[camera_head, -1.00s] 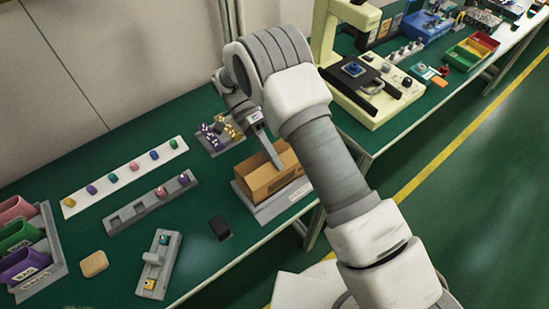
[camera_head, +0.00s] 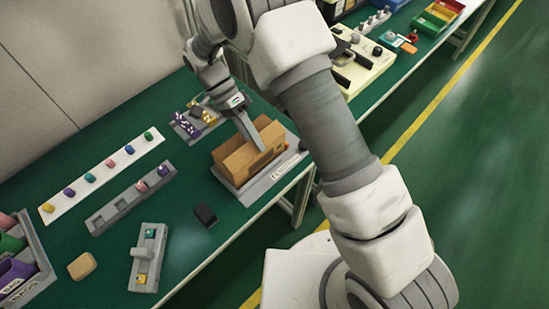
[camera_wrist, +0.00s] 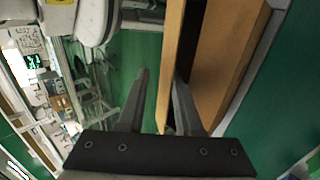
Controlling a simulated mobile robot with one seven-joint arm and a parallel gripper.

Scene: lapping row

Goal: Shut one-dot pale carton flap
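The tan carton (camera_head: 234,163) sits on a grey base (camera_head: 256,190) near the table's front edge, its top partly open. The dots that mark a flap cannot be made out. My gripper (camera_head: 260,147) reaches down over the carton, its tip hiding part of it. In the wrist view my gripper's two fingers (camera_wrist: 162,74) stand apart. An upright tan panel of the carton (camera_wrist: 173,45) shows between and behind the fingertips, close to the right finger. I cannot tell whether it is touched or whether it is a flap or a side wall.
A small black block (camera_head: 205,215) lies in front of the carton. A white strip with coloured pegs (camera_head: 105,172), a grey slotted rail (camera_head: 128,203) and a tray of purple and yellow pieces (camera_head: 195,120) lie left and behind. Green tabletop is clear between them.

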